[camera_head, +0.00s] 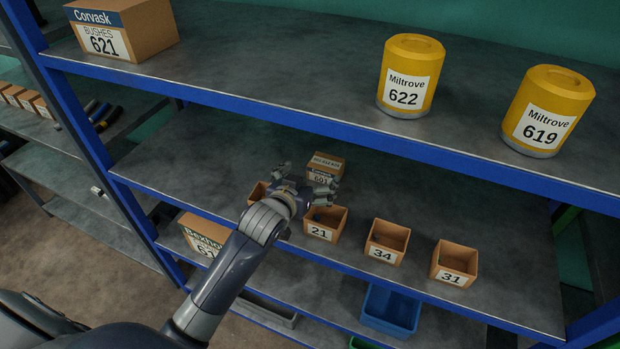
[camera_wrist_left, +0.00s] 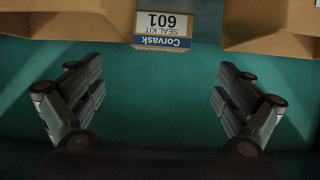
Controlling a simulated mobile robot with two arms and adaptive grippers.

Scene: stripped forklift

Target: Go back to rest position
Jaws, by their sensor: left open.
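My left gripper (camera_head: 306,180) reaches over the middle shelf in the head view, by the bin labelled 21 (camera_head: 336,221) and in front of a small Corvask carton labelled 601 (camera_head: 327,161). Its fingers are spread with nothing between them. In the left wrist view the gripper (camera_wrist_left: 160,88) is also open and empty. The Corvask Seal Kit 601 carton (camera_wrist_left: 163,27) appears upside down there, beyond the fingertips and apart from them. My right gripper is in neither view.
Bins 34 (camera_head: 387,242) and 31 (camera_head: 454,263) stand right of the gripper. Another open bin is partly hidden behind it. The blue upper shelf edge (camera_head: 300,118) crosses above, with two yellow Miltrove canisters (camera_head: 411,76) (camera_head: 548,111) and carton 621 (camera_head: 123,28) on that shelf.

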